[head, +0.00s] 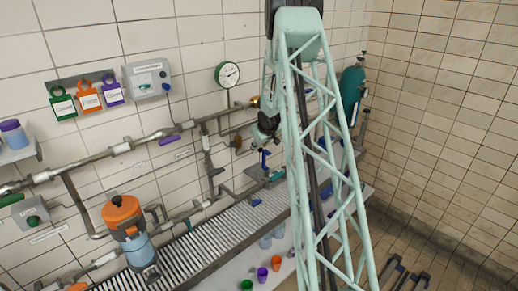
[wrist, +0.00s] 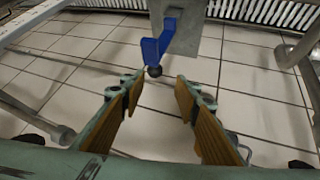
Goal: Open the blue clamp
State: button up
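The blue clamp (wrist: 158,44) shows in the wrist view at the top centre, as a blue bent lever fixed to a grey plate, with a dark round knob at its lower end. A blue upright part, probably the same clamp (head: 264,158), shows in the head view below my gripper (head: 263,132). In the wrist view my gripper (wrist: 158,84) is open and empty. Its two orange-padded fingers point towards the lever, and the dark knob lies just beyond the gap between the fingertips. No contact shows. My arm hides part of the bench in the head view.
Pipes (head: 122,148) with valves run along the tiled wall, and a green gauge (head: 227,75) hangs above them. An orange-topped container (head: 123,216) stands at the left of the slatted bench (head: 205,245). Small coloured cups (head: 262,274) stand below. Metal tubes flank my gripper in the wrist view.

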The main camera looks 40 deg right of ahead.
jog(key=shift+v, duration=1.1)
jog(key=shift+c, duration=0.5)
